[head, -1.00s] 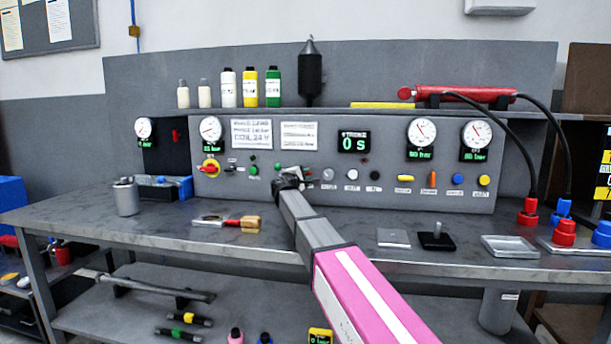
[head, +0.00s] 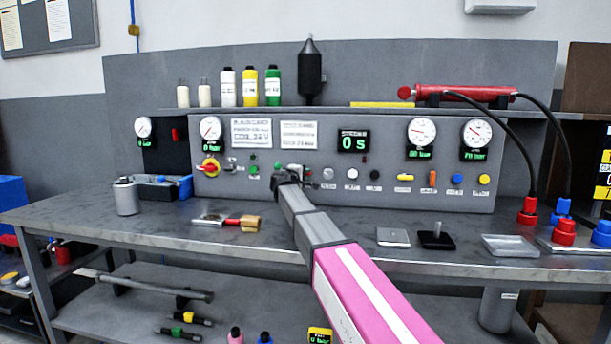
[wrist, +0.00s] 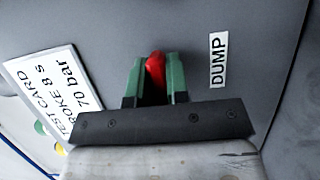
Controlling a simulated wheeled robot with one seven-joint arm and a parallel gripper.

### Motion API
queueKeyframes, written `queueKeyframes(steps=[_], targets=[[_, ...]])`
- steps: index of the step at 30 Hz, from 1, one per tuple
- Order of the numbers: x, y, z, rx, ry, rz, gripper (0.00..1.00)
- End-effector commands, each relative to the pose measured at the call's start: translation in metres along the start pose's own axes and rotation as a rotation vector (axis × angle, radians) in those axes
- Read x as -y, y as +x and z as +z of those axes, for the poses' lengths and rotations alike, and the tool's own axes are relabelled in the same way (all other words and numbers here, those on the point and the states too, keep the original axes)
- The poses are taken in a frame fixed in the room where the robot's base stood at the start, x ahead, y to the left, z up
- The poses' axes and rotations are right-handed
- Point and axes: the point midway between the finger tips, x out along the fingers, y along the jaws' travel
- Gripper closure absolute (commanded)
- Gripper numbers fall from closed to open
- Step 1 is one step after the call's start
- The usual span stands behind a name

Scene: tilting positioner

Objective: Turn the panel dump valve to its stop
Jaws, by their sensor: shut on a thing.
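My gripper (head: 287,176) is at the front of the grey control panel (head: 330,196) in the head view, left of centre and low on the panel. In the wrist view my gripper (wrist: 155,78) has two green fingers shut on a red handle (wrist: 155,66), the dump valve's. Only the handle's upper part shows between the fingers; the rest is hidden. A white DUMP label (wrist: 218,61) is on the panel right of the fingers. In the head view my gripper and arm hide the valve.
Round gauges (head: 422,132) sit along the panel's top, with a display (head: 353,141) reading 0 s. A row of buttons and knobs (head: 405,177) lies right of my gripper. A brass-ended tool (head: 248,222) lies on the bench below. Bare bench (head: 340,222) shows around my arm.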

Motion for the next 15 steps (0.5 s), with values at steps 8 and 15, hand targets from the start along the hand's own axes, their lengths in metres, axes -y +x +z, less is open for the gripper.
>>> queueKeyframes(steps=[8, 15], targets=[[0.0008, -0.0004, 0.0004, 0.0, 0.003, -0.002, 0.58], [0.0004, -0.0036, 0.0004, -0.001, 0.001, -0.001, 0.58]])
